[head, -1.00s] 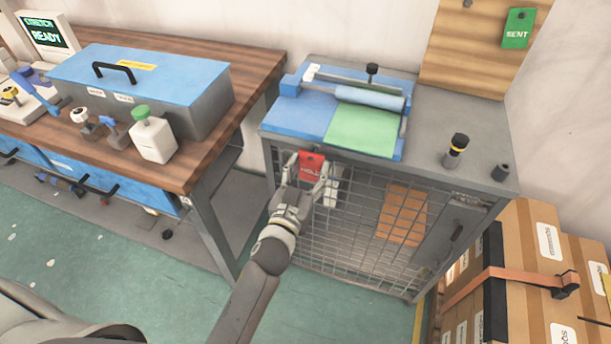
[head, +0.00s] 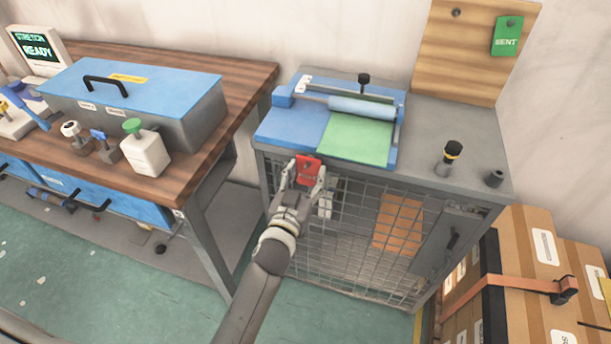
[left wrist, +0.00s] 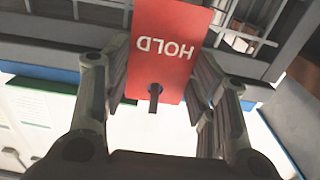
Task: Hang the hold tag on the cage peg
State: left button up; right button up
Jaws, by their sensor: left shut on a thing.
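The red hold tag (head: 308,170) is at the upper front of the wire cage (head: 345,235), just below the front edge of the cabinet top. My left gripper (head: 306,181) is shut on it, with a finger at each side edge. In the left wrist view the tag (left wrist: 168,42) shows its HOLD lettering upside down between the fingers. A dark stub (left wrist: 154,98) shows at the tag's hole; I cannot tell whether it is the cage peg or whether it passes through. In the head view the peg is not distinguishable behind the tag. My right gripper is not in view.
A green SENT tag (head: 507,38) hangs on a wooden board (head: 470,60). Cardboard boxes (head: 540,250) stand right; a workbench (head: 195,175) stands left.

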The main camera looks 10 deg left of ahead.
pick_arm(q)
jog(key=o, duration=0.9)
jog(key=shift+o, duration=0.2)
jog(key=s, duration=1.2)
jog(key=s+f+g, duration=0.3)
jog(key=f, duration=0.8)
jog(key=s+d+f+m+g, duration=0.1)
jog(key=s+f+g, duration=0.15)
jog(key=f, duration=0.75)
jog(key=s+f+g, duration=0.3)
jog(key=s+f, duration=0.1)
jog(key=f, duration=0.7)
jog(key=s+a+f+g, duration=0.2)
jog(key=s+f, duration=0.4)
jog(key=s, duration=0.3)
jog(key=s+a+f+g, duration=0.3)
jog(key=s+a+f, duration=0.2)
jog(key=s, duration=0.5)
jog(key=s+a+f+g+y, duration=0.1)
jog(key=s+a+f+g, duration=0.2)
jog(key=s+f, duration=0.6)
jog(key=shift+s+a+m, duration=0.35)
jog(key=shift+a+m, duration=0.05)
